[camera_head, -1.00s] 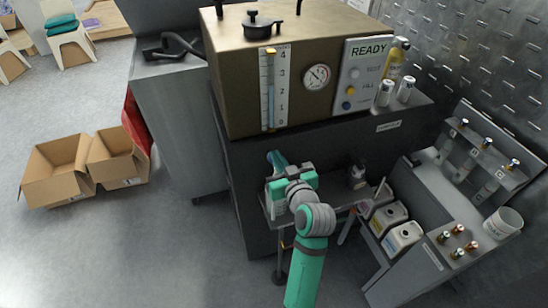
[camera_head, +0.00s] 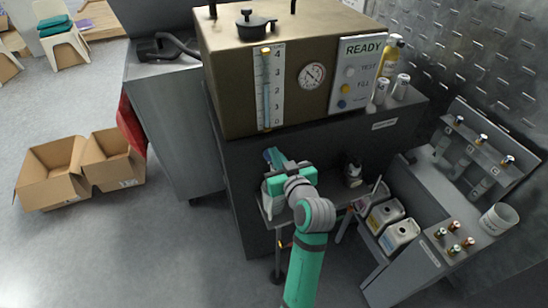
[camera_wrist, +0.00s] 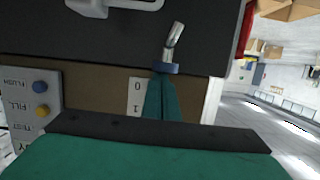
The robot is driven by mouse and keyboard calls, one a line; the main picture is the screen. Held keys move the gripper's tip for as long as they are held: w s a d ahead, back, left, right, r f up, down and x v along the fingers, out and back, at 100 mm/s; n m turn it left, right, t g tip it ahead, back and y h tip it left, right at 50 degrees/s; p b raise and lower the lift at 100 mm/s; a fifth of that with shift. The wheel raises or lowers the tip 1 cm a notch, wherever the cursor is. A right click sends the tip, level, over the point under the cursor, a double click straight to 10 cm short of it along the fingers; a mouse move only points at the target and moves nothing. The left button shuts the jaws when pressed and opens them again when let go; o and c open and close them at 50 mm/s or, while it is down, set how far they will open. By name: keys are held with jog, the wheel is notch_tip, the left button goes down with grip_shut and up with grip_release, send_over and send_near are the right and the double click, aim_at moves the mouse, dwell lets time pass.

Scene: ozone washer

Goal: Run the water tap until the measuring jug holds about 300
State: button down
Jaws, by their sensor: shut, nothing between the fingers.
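My gripper (camera_head: 274,157) reaches to the lower front of the brown washer, below its level scale. In the wrist view its teal fingers (camera_wrist: 162,82) are shut and empty. A metal tap with a blue collar (camera_wrist: 166,68) is right at the fingertips; I cannot tell whether they touch it. Whether water runs is not visible. A pale vessel, apparently the measuring jug (camera_head: 270,191), is partly hidden under my gripper on a small stand. A pale handle, likely the jug's, shows at the top of the wrist view (camera_wrist: 128,5). The jug's water level cannot be read.
The washer (camera_head: 228,75) has a 0 to 4 scale (camera_head: 269,90), a gauge (camera_head: 312,75) and a READY panel (camera_head: 360,75). A dark bottle (camera_head: 352,172) stands right of my gripper. Cardboard boxes (camera_head: 50,175) lie at left.

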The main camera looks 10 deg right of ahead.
notch_tip(320, 180, up, 2)
jog(key=shift+w+a+r, duration=0.1)
jog(key=shift+a, duration=0.05)
jog(key=v, duration=1)
jog(key=shift+s+r, duration=0.2)
jog(key=shift+r, duration=0.05)
jog(key=s+a+f+m+h, duration=0.2)
jog(key=s+f, duration=0.4)
jog(key=f, duration=0.3)
jog(key=s+a+f+m+h, duration=0.1)
jog(key=s+f+m+h, duration=0.1)
jog(key=s+f, duration=0.6)
jog(key=s+a+f, duration=0.1)
jog(key=s+a, duration=0.2)
jog(key=s, duration=0.8)
jog(key=s+a+f+n, duration=0.1)
jog(key=s+a, duration=0.2)
jog(key=s, duration=0.8)
jog(key=shift+f+n+y, duration=0.3)
jog(key=shift+f, duration=0.05)
